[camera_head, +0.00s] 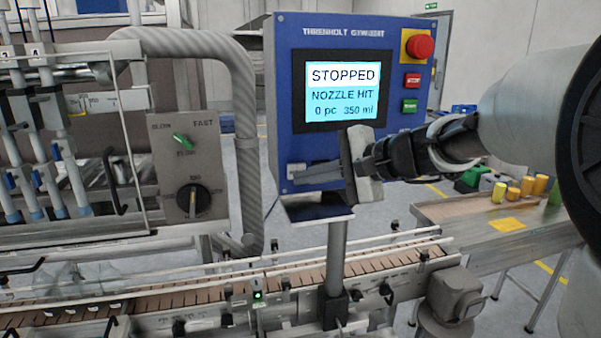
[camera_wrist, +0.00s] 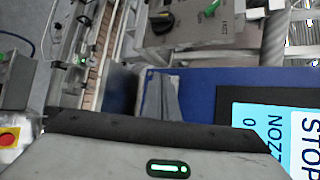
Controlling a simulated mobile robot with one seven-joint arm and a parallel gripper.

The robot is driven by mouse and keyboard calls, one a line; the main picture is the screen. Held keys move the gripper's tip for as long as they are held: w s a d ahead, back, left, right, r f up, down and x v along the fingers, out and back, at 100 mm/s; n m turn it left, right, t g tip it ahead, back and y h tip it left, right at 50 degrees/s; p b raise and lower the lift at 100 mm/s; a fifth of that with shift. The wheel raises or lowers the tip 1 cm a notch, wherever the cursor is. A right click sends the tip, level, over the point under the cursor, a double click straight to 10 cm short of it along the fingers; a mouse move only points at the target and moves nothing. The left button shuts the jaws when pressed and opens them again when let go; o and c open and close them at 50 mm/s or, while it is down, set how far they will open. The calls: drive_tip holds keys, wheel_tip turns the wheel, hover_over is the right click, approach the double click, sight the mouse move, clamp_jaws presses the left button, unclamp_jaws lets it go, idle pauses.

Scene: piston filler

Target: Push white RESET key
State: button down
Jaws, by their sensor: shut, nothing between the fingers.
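The blue control panel (camera_head: 285,75) has a screen (camera_head: 342,90) reading STOPPED, NOZZLE HIT, 0 pc, 350 ml. I cannot make out the white RESET key in either view; my gripper and arm cover part of the panel's lower area. My gripper (camera_head: 294,173) is shut and empty, with its fingers reaching left across the panel's lower left, below the screen. Whether they touch the panel is unclear. In the wrist view, the shut fingers (camera_wrist: 163,92) lie in front of the blue panel face (camera_wrist: 205,90), with the screen (camera_wrist: 275,130) at the right.
A red emergency knob (camera_head: 420,46), a red key (camera_head: 412,80) and a green key (camera_head: 410,106) sit on the panel's right side. A conveyor (camera_head: 190,298) runs below. A selector plate (camera_head: 165,160) is at the left. A side table (camera_head: 440,212) with yellow containers stands at the right.

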drive_tip(key=shift+w+a, duration=0.1)
drive_tip(key=shift+w, duration=0.2)
drive_tip(key=shift+w+a, duration=0.1)
drive_tip(key=shift+w, duration=0.3)
idle(0.6)
drive_tip(key=shift+s, duration=0.1)
drive_tip(key=shift+s+d+b, duration=0.25)
drive_tip(key=shift+s+b, duration=0.3)
drive_tip(key=shift+s, duration=0.15)
drive_tip(key=shift+s+d+b, duration=0.25)
drive_tip(key=shift+s+b, duration=0.05)
drive_tip(key=shift+s, duration=0.5)
drive_tip(key=shift+s+d+b, duration=0.2)
drive_tip(key=shift+s+b, duration=0.05)
drive_tip(key=shift+s, duration=0.55)
drive_tip(key=shift+s+d+b, duration=0.25)
drive_tip(key=shift+s+b, duration=0.05)
drive_tip(key=shift+s, duration=0.5)
